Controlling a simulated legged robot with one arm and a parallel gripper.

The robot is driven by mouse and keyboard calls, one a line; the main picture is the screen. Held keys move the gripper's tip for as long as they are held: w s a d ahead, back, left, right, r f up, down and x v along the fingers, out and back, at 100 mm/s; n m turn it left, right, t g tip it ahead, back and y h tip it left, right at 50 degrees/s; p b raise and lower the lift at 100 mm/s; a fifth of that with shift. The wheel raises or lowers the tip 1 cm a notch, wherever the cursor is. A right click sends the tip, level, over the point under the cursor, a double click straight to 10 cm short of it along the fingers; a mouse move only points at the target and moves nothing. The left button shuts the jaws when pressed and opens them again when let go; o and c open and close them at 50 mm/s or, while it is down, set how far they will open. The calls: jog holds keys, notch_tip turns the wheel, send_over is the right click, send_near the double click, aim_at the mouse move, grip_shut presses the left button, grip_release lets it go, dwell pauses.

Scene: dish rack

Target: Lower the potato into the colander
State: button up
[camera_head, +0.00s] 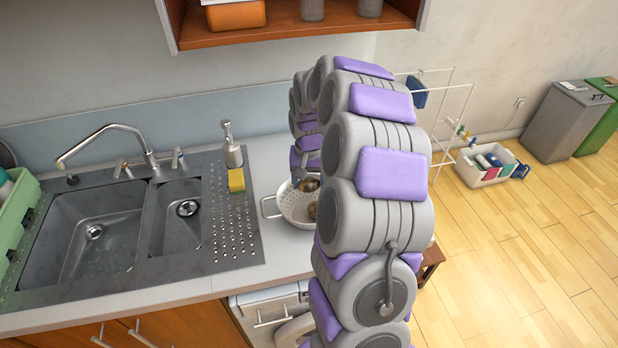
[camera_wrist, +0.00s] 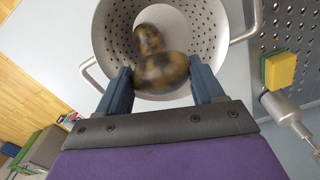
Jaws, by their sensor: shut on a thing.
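A white colander (camera_head: 293,208) with holes and side handles stands on the counter right of the sink, partly hidden behind my arm. It fills the upper middle of the wrist view (camera_wrist: 207,30). My gripper (camera_wrist: 163,76) is over the colander, its blue fingers shut on a brown, dark-mottled potato (camera_wrist: 162,73). In the head view this potato (camera_head: 309,184) shows at the fingertips, over the bowl. Another potato (camera_wrist: 148,39) lies inside the colander, just beyond the held one. I cannot tell whether the two touch, or how high the held potato is above the bottom.
A yellow sponge (camera_head: 236,180) and a soap dispenser (camera_head: 231,147) stand left of the colander on the perforated drainboard (camera_head: 222,218). The double sink (camera_head: 92,240) is further left. A wooden shelf (camera_head: 290,30) hangs above. A white wire rack (camera_head: 450,110) stands to the right.

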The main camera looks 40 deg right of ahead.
jog(key=shift+f+b, duration=0.6)
jog(key=shift+f, duration=2.2)
jog(key=shift+f, duration=1.35)
jog(key=o, duration=1.1)
jog(key=shift+o, duration=0.2)
